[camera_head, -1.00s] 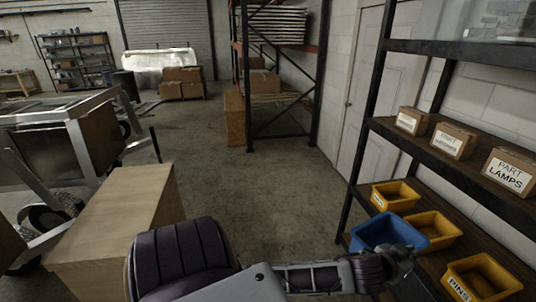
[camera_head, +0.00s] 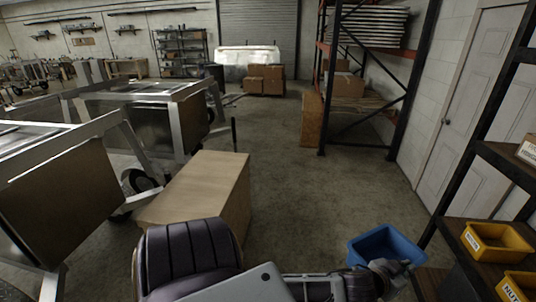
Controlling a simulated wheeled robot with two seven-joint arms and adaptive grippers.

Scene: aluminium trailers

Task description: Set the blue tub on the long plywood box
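The blue tub (camera_head: 383,243) is open-topped and hangs over the floor gap left of the right-hand shelf, roughly upright. My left gripper (camera_head: 390,274) is at the tub's near right rim and appears shut on it; its fingertips are partly hidden and small. The long plywood box (camera_head: 206,187) stands on the floor left of the tub, with a bare, flat top. My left forearm covers its near end. A clear gap of floor lies between tub and box. My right gripper is not in view.
A dark shelf (camera_head: 462,228) with yellow bins (camera_head: 497,241) stands close on the right. Aluminium trailers (camera_head: 150,112) stand left of the plywood box. The concrete floor (camera_head: 290,190) beyond is clear up to the tall rack (camera_head: 365,100).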

